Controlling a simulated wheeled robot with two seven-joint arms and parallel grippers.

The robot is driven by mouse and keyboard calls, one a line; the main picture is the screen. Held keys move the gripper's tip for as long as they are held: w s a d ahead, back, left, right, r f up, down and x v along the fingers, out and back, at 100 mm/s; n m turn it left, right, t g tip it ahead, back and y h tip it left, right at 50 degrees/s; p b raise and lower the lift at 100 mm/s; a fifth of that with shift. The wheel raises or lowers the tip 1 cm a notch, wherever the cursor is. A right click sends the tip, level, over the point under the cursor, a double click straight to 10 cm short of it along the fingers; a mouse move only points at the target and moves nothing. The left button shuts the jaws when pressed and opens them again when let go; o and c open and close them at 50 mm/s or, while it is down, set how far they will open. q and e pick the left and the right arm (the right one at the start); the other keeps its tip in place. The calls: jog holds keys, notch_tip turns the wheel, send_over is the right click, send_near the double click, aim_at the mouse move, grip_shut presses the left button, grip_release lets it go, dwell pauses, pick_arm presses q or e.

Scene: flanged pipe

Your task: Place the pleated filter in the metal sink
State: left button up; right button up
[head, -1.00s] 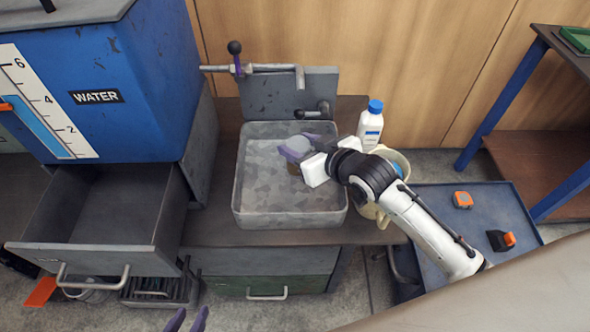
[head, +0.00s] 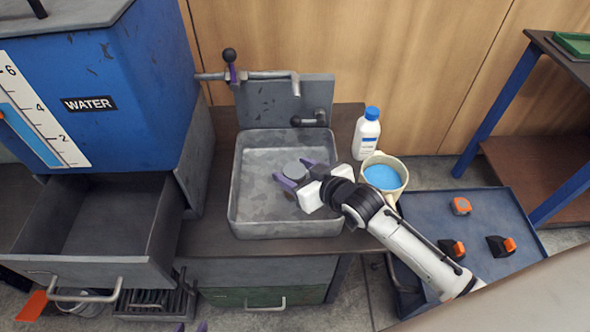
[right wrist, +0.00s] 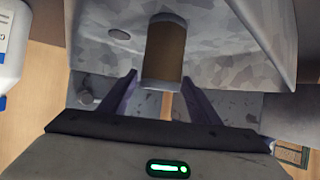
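The pleated filter shows its round grey cap (head: 294,169) inside the metal sink (head: 240,196) in the head view. Its brown body (right wrist: 164,50) shows in the right wrist view. My right gripper (head: 297,173) reaches into the sink from the right, with its purple fingers spread on either side of the filter. In the right wrist view the fingertips (right wrist: 159,78) are apart, with the filter's end between them and a gap at the left. My left gripper (head: 191,327) shows only as two separate purple tips at the bottom edge.
A white bottle with a blue cap (head: 368,134) and a mug with blue contents (head: 384,177) stand right of the sink. The faucet (head: 262,75) is behind it. An open drawer (head: 95,215) is at left. A blue tray (head: 480,271) holds orange-and-black items.

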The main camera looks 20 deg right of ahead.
jog(key=shift+o, duration=0.4)
jog(key=shift+r, duration=0.15)
jog(key=shift+s+r, duration=0.15)
jog(key=p+v, duration=0.1)
jog(key=v, duration=1)
jog(key=shift+s+p, duration=0.3)
jog(key=shift+p, duration=0.1)
jog(key=shift+d+r, duration=0.1)
jog(key=shift+r, duration=0.05)
